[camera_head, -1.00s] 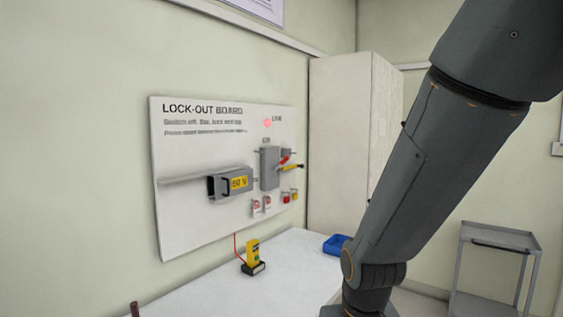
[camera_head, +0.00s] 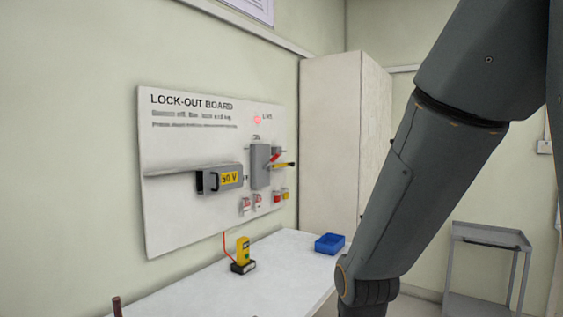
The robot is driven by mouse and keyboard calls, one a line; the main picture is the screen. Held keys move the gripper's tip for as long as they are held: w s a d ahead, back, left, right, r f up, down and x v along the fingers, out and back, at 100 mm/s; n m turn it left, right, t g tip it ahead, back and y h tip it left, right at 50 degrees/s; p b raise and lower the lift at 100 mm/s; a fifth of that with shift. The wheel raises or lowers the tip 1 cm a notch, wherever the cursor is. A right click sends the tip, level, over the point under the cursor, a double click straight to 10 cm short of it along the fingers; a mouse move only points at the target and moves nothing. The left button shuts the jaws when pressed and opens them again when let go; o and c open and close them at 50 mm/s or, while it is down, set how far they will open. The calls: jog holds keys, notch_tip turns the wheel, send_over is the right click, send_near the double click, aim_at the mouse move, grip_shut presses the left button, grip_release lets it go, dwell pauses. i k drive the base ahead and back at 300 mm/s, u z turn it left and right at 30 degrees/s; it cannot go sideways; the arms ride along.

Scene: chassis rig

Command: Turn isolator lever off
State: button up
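The lock-out board (camera_head: 190,215) hangs on the left wall. A grey isolator box (camera_head: 259,167) is mounted on its right part, with a red lever (camera_head: 273,158) slanting up to the right at its side. A yellow handle-like piece with a dark tip (camera_head: 284,165) sticks out to the right beside it. A red lamp (camera_head: 257,120) glows next to the "LIVE" label above. My arm crosses the right side of the view, apart from the board. My gripper is not visible; the arm runs out of the bottom edge.
Red and yellow padlocks (camera_head: 281,197) and tags (camera_head: 251,203) hang below. On the white bench (camera_head: 190,286) stand a yellow meter (camera_head: 242,250) and a blue tray (camera_head: 329,243). A cabinet (camera_head: 340,130) and trolley (camera_head: 488,237) stand behind.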

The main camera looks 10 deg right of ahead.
aim_at(276, 156)
jog(key=z, duration=0.55)
jog(key=k, duration=1.25)
jog(key=z, duration=0.9)
jog(key=i, duration=2.85)
jog(key=u, duration=0.55)
jog(key=i, duration=1.05)
jog(key=u, duration=1.65)
jog(key=i, duration=0.9)
jog(key=u, duration=0.8)
